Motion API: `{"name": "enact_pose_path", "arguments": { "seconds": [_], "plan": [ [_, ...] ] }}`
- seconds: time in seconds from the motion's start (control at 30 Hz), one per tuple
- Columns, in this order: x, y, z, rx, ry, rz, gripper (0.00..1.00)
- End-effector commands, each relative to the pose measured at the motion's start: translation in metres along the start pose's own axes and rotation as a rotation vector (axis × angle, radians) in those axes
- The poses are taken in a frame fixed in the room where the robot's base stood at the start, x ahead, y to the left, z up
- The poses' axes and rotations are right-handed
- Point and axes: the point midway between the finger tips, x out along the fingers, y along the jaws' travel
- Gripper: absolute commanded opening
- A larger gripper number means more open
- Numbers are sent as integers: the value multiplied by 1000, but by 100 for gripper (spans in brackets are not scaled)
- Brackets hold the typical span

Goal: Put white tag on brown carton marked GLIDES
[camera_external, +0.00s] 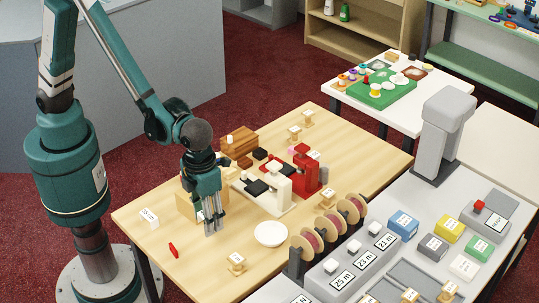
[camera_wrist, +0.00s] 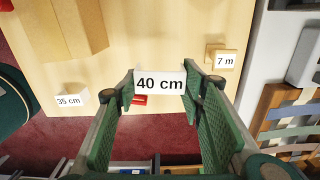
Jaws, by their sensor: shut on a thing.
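My gripper (camera_wrist: 160,88) is shut on a white tag (camera_wrist: 160,83) that reads "40 cm", its ends between the two green fingers. In the external view my gripper (camera_external: 212,228) hangs over the table, in front of a tan-brown carton (camera_external: 186,205). The carton also shows at the upper left of the wrist view (camera_wrist: 75,30), apart from the held tag. No GLIDES marking can be read on it. A second white tag (camera_wrist: 69,99), reading "35 cm", lies on the table to the left; it also shows in the external view (camera_external: 149,217).
A small red piece (camera_external: 173,250) lies near the table's front edge. A wooden block marked "7 m" (camera_wrist: 222,60) stands to the right. A white dish (camera_external: 270,234), a white device (camera_external: 266,195) and ribbon spools (camera_external: 327,228) stand right of my gripper.

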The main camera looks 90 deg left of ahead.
Motion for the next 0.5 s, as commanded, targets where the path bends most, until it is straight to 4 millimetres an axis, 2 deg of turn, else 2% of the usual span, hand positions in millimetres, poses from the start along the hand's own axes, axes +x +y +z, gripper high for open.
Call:
{"name": "enact_pose_path", "arguments": {
  "seconds": [0.27,0.5],
  "plan": [
    [-6,9,6,-5,0,0,33],
    [-24,37,26,-20,0,0,33]
  ]
}}
